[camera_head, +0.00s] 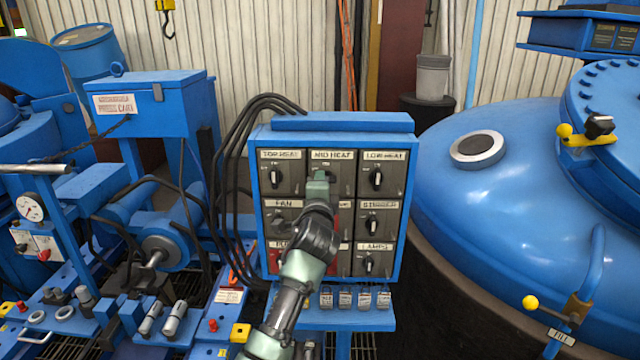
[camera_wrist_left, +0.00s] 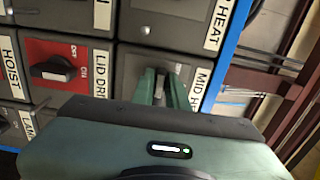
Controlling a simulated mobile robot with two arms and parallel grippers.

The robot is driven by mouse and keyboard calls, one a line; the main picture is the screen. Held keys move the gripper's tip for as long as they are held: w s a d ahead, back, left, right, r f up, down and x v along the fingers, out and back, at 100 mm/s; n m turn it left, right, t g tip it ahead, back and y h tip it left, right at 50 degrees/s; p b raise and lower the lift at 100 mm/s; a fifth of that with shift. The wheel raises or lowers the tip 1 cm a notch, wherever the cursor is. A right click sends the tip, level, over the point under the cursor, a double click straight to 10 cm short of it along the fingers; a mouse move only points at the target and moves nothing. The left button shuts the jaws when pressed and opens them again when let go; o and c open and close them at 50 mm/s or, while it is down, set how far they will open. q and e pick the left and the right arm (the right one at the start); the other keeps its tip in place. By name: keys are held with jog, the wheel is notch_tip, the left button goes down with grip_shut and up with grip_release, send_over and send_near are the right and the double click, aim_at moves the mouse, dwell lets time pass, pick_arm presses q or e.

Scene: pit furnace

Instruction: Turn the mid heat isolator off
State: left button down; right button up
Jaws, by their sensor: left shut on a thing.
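The mid heat isolator (camera_head: 346,184) is the middle switch in the top row of a blue switch panel (camera_head: 398,262). Its "MID HEAT" label (camera_head: 332,155) sits above it. My left gripper (camera_head: 319,186) reaches up to it from below and covers most of its knob. In the left wrist view, the two green fingers (camera_wrist_left: 166,90) are shut around the grey knob (camera_wrist_left: 159,90), beside the "MID H" label (camera_wrist_left: 201,90). The knob's angle is mostly hidden. My right gripper is in neither view.
The top heat switch (camera_head: 275,178) and low heat switch (camera_head: 376,178) flank it closely. A red-plated lid switch (camera_wrist_left: 52,70) is near in the wrist view. Black cables (camera_head: 226,170) hang left of the panel. A large blue vessel (camera_head: 500,220) stands to the right.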

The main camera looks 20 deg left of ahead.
pick_arm(q)
jog(key=c, duration=1.4)
grip_release()
jog(key=shift+f, duration=0.1)
jog(key=b+v, duration=0.1)
jog(key=v, duration=0.7)
jog(key=shift+w, duration=0.1)
